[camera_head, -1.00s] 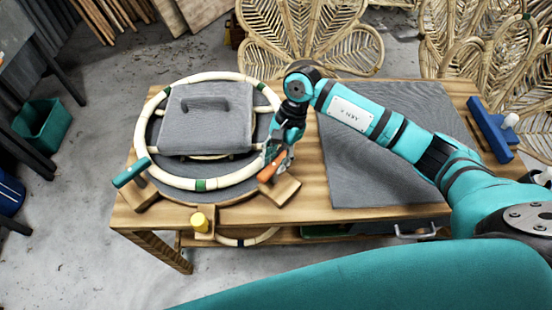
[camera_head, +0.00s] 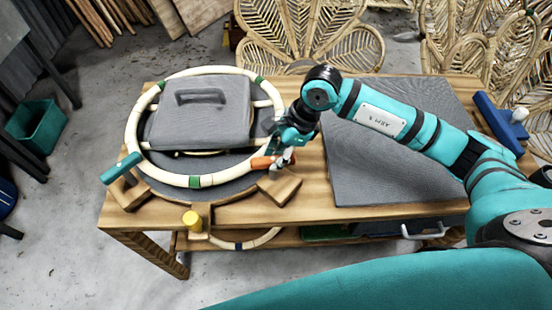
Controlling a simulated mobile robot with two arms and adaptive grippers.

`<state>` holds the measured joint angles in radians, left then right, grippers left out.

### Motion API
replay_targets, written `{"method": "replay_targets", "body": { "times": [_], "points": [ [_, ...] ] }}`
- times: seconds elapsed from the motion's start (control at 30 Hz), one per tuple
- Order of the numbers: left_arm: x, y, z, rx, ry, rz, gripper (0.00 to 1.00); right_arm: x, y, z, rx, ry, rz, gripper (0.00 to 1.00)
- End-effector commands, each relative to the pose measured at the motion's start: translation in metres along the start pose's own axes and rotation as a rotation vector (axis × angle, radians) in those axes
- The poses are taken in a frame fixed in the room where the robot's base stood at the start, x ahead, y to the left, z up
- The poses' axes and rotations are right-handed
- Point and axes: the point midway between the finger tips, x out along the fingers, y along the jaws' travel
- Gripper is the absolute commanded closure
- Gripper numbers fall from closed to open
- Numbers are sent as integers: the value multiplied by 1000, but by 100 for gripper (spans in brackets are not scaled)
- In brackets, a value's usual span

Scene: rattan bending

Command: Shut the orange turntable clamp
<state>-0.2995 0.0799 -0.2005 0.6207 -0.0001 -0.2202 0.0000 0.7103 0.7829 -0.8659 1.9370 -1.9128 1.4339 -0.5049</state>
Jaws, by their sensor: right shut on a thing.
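The orange clamp handle (camera_head: 262,162) is at the right front edge of the turntable (camera_head: 225,192), above a wooden block (camera_head: 280,187). It now lies nearly level, its orange end pointing left toward the pale rattan ring (camera_head: 196,181). My right gripper (camera_head: 284,156) reaches in from the right and is shut on the orange clamp's handle; its fingers partly hide the clamp. Whether the clamp presses on the ring cannot be made out. My left gripper is not in view.
A teal clamp (camera_head: 121,168) stands at the turntable's left front and a yellow knob (camera_head: 192,219) at its front.

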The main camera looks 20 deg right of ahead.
Motion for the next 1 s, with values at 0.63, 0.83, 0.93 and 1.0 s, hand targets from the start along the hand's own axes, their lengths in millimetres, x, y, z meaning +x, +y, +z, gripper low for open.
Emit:
{"method": "replay_targets", "body": {
  "times": [0.63,0.83,0.93,1.0],
  "points": [
    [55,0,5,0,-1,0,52,3,4,1,550,-2,-233,100],
    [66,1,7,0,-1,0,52,3,5,2,683,-2,-286,100],
    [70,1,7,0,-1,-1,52,2,5,2,735,-2,-307,100],
    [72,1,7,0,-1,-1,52,2,5,2,765,-1,-319,100]
  ]
}}
